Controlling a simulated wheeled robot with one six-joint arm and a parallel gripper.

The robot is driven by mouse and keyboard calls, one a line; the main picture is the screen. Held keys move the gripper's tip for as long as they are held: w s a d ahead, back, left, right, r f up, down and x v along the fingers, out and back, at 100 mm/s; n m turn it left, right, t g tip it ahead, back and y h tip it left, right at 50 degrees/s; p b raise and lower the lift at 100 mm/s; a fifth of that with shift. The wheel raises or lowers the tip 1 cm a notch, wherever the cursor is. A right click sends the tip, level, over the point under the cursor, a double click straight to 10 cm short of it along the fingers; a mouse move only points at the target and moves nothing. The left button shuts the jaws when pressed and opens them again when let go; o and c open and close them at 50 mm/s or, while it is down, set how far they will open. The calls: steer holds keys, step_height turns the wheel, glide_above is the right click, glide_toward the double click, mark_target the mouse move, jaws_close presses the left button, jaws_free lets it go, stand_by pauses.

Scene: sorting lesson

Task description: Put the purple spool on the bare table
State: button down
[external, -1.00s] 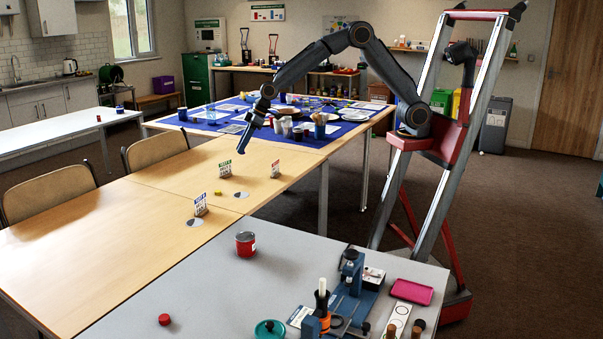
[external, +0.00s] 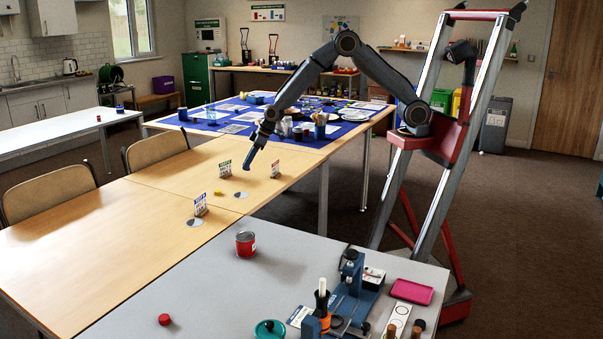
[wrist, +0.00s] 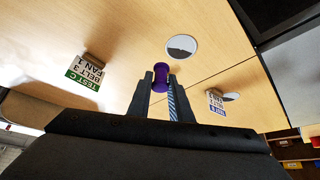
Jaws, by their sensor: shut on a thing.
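The purple spool (wrist: 160,77) is between the two fingertips of my gripper (wrist: 160,84) in the wrist view, and the jaws are shut on it. In the external view my gripper (external: 247,167) points down over the light wooden table (external: 150,195), between two small standing cards. The spool cannot be made out clearly there. Bare wood shows around the spool in the wrist view; whether it touches the table I cannot tell.
A green-edged card (external: 225,169), a red-edged card (external: 275,169) and a blue-edged card (external: 201,204) stand on the wooden table. A grey-white disc (wrist: 181,46) lies near the spool. A small yellow piece (external: 218,193) lies nearby. Bare wood is free at left.

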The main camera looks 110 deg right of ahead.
step_height(320, 180, down, 6)
steer(key=shift+r+b, duration=0.2)
steer(key=shift+b, duration=0.15)
steer(key=shift+f+b, duration=1.3)
steer(key=shift+f, duration=0.85)
steer(key=shift+f, duration=0.15)
steer(key=c, duration=1.6)
jaws_free()
